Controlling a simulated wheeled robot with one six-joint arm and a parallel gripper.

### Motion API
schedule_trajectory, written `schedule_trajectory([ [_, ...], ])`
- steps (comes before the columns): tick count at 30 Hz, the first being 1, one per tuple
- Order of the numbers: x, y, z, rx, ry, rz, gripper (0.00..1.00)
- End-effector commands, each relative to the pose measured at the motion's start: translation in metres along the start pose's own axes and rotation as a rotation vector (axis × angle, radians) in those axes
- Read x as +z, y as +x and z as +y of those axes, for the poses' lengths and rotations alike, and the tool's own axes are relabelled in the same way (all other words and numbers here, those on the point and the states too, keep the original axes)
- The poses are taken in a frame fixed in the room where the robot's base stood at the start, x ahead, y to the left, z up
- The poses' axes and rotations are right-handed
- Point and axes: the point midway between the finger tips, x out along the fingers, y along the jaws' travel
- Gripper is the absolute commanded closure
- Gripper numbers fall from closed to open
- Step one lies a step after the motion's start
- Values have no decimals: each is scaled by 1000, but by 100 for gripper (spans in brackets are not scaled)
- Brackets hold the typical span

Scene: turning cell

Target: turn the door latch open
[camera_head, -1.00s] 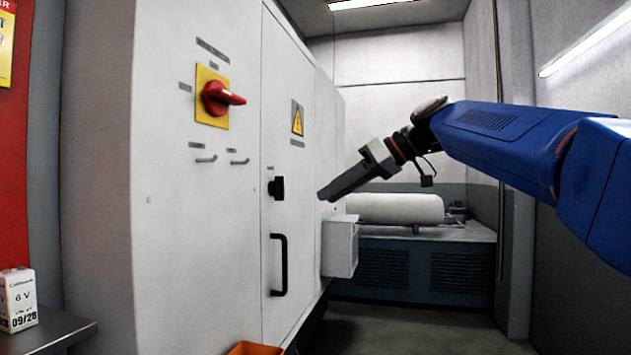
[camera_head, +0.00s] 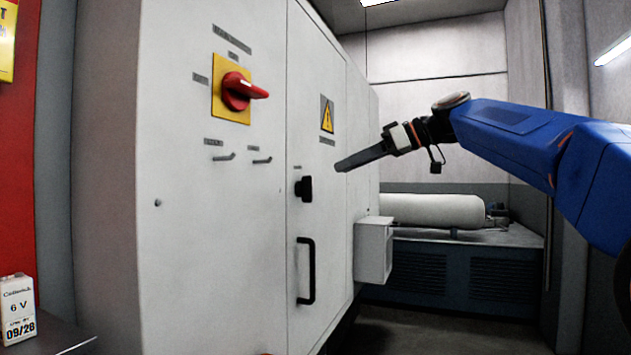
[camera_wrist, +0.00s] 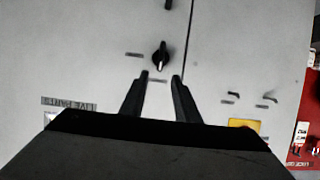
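The black door latch (camera_head: 304,189) sits on the white cabinet door (camera_head: 318,210), above the black door handle (camera_head: 307,270). My gripper (camera_head: 341,167) points left toward the door, a little right of and above the latch in the head view, apart from it. The wrist view shows the latch (camera_wrist: 161,57) as a dark knob just beyond the fingertips. There my gripper (camera_wrist: 161,76) has its two fingers spread apart with nothing between them.
A red rotary switch (camera_head: 238,91) on a yellow plate and two small hooks are left of the door. A yellow warning sign (camera_head: 327,114) is above the latch. A grey box (camera_head: 373,250) juts out right of the handle. Open floor lies at the lower right.

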Motion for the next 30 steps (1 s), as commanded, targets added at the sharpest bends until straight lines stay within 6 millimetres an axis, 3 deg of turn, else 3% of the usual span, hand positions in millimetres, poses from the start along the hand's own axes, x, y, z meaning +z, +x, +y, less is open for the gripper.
schedule_trajectory([
  [9, 0, 57, -1, -3, 0, -1, 71],
  [15, 0, 84, -1, -1, 0, -1, 71],
  [21, 0, 98, 0, 0, 0, -1, 71],
  [30, 0, 100, 0, 1, 0, -1, 71],
])
